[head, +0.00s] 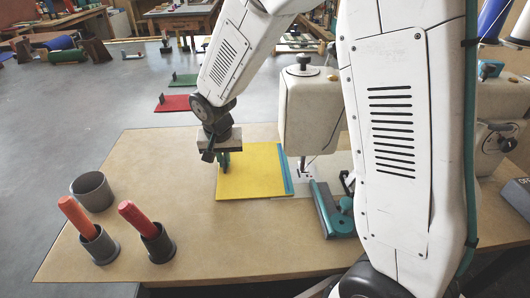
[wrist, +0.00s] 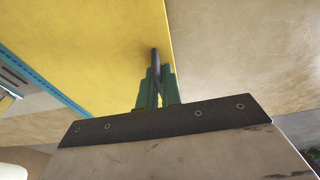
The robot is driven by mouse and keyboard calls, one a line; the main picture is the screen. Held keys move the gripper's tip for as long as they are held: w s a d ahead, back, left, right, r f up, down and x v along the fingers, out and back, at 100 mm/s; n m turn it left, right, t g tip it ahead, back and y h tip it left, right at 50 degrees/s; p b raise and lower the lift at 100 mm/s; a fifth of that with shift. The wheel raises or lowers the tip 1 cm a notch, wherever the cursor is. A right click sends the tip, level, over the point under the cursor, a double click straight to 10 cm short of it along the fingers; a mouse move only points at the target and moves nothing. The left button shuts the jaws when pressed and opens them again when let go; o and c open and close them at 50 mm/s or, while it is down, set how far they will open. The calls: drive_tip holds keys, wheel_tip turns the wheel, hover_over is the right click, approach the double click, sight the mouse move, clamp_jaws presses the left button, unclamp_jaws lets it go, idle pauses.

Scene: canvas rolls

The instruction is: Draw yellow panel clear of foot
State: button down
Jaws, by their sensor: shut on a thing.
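The yellow panel (head: 247,173) lies on the tan table, with a teal strip (head: 285,170) along its right edge. That edge is beside the needle and foot area (head: 302,165) of a white sewing machine (head: 310,110); I cannot tell whether the foot touches it. My gripper (head: 224,162) is at the panel's left edge. The teal strip also shows at far left there (wrist: 42,83).
Two grey cups (head: 100,245) (head: 158,243) with orange-red rods and one empty grey cup (head: 92,191) stand at the table's left. A teal-and-grey tool (head: 333,210) lies right of the panel. The table in front of the panel is clear.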

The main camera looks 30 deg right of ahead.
drive_tip(key=shift+s+a, duration=0.1)
drive_tip(key=shift+a, duration=0.05)
drive_tip(key=shift+s+a, duration=0.35)
drive_tip(key=shift+a, duration=0.25)
drive_tip(key=c, duration=1.9)
unclamp_jaws()
drive_tip(key=shift+r, duration=0.1)
drive_tip(key=shift+r, duration=1.9)
